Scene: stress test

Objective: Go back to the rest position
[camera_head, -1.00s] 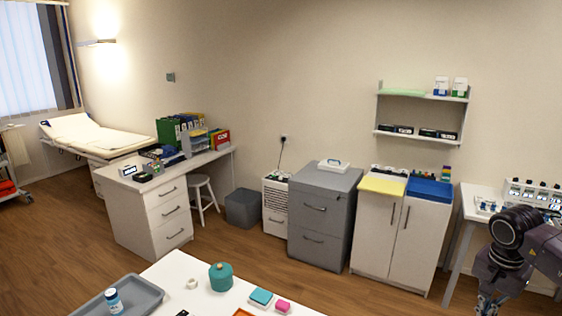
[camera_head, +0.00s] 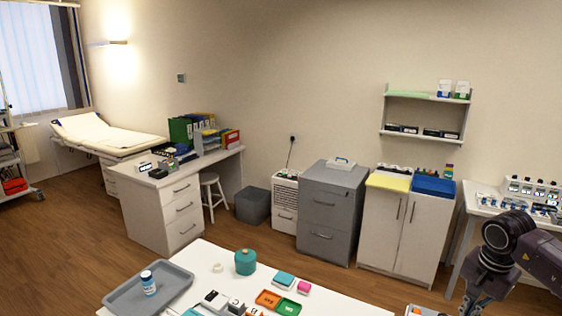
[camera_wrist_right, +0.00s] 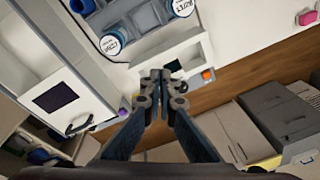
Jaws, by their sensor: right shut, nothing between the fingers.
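My right arm (camera_head: 510,245) comes in at the right edge of the head view, bent downward in front of the side table; its gripper does not show clearly there. In the right wrist view my right gripper (camera_wrist_right: 160,88) is shut, its fingertips together with nothing between them. My left arm and gripper are not in view.
A white table (camera_head: 345,304) is in front, with a grey tray (camera_head: 178,284) holding a blue-labelled bottle (camera_head: 148,283), a teal pot (camera_head: 245,262) and coloured boxes. A grey cabinet (camera_head: 325,215) and white cupboard (camera_head: 405,235) line the wall. Wooden floor lies between.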

